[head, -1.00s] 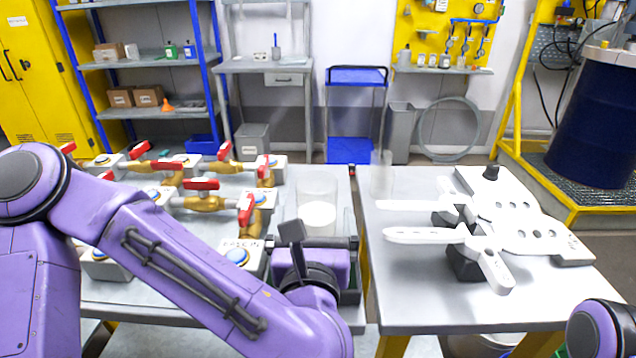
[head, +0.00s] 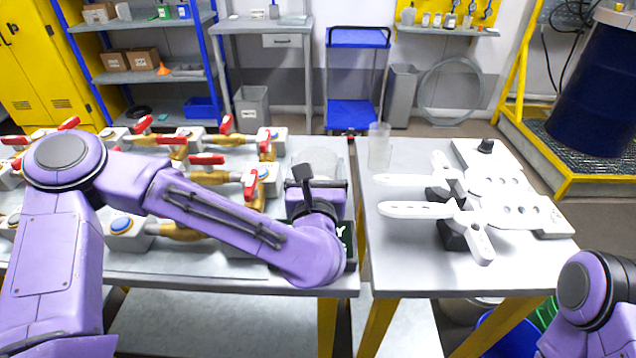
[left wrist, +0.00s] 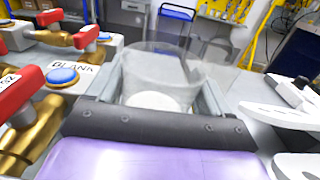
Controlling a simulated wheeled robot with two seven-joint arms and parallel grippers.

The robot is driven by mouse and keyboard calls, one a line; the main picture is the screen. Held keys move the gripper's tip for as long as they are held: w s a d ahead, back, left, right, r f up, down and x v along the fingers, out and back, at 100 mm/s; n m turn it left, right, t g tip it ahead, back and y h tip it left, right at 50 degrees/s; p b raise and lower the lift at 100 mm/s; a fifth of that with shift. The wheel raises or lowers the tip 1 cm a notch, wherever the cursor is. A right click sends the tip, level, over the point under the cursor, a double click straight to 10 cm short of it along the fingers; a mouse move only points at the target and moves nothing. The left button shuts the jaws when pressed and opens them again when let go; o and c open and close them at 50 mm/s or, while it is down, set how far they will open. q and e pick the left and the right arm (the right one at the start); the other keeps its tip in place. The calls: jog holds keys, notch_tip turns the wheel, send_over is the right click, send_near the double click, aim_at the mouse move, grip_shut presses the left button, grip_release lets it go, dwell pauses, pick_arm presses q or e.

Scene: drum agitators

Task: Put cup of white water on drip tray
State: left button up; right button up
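A clear cup (head: 322,160) stands at the right end of the left table, behind my left gripper. In the left wrist view the cup (left wrist: 160,75) shows white liquid at its bottom. My left gripper (left wrist: 160,85) has one finger on each side of the cup, close to its walls; I see no clear squeeze on it. In the head view my left wrist hides the cup's lower part. A dark piece with green marks (head: 349,243) shows beside my wrist at the table edge; I cannot tell whether it is the drip tray. My right gripper is out of view.
Red-handled brass valves (head: 207,175) and button boxes (head: 125,230) crowd the left table. Another clear cup (head: 379,148) stands on the right table (head: 400,265), near white slotted parts (head: 480,200). A narrow gap separates the tables. The right table's front left is clear.

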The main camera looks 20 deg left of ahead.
pick_arm(q)
jog(key=shift+c, duration=0.5)
jog(key=shift+r, duration=0.2)
